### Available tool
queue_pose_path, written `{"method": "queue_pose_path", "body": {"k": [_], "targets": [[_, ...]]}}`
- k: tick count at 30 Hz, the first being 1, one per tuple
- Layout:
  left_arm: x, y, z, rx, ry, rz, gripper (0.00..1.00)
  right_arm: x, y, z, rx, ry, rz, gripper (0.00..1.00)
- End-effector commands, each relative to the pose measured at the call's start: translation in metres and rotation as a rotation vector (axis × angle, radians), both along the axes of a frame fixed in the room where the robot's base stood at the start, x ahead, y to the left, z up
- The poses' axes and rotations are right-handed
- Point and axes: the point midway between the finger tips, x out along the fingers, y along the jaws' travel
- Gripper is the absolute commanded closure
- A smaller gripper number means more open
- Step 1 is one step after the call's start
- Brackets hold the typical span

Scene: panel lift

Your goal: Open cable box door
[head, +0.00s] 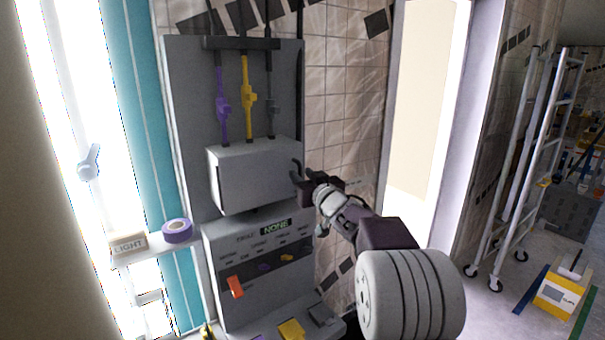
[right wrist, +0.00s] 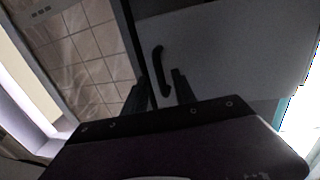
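The grey cable box (head: 250,178) is mounted on a grey panel, and its front door looks shut. Its dark curved handle (head: 296,170) is at the door's right side. In the right wrist view the door (right wrist: 225,50) fills the upper right, with the handle (right wrist: 160,68) upright near its edge. My right gripper (head: 305,183) is at the handle's side of the box. In the right wrist view its two fingers (right wrist: 162,92) are apart, with the handle's lower end between them; I cannot tell whether they touch it. My left gripper is not in view.
Purple, yellow and grey cables (head: 248,95) run down into the box top. Below is a control panel (head: 262,262) with an orange switch (head: 235,287). A shelf at left holds a purple tape roll (head: 177,231). A ladder (head: 525,160) stands right, beyond a bright doorway.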

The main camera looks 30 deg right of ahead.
Motion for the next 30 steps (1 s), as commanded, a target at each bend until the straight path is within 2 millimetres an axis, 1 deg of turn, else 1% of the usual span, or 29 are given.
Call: {"method": "queue_pose_path", "body": {"k": [3,8,12,30], "targets": [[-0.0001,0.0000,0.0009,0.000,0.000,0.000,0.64,0.0038,-0.0005,-0.0005,0.001,0.001,0.000,0.68],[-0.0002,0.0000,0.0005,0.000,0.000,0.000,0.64,0.0036,-0.0004,-0.0007,0.000,0.001,-0.001,0.68],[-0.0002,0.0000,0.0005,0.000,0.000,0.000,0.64,0.0034,-0.0003,-0.0006,0.000,0.001,0.000,1.00],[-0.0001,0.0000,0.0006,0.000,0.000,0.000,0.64,0.0032,-0.0004,0.0002,0.000,-0.001,0.000,1.00]]}}
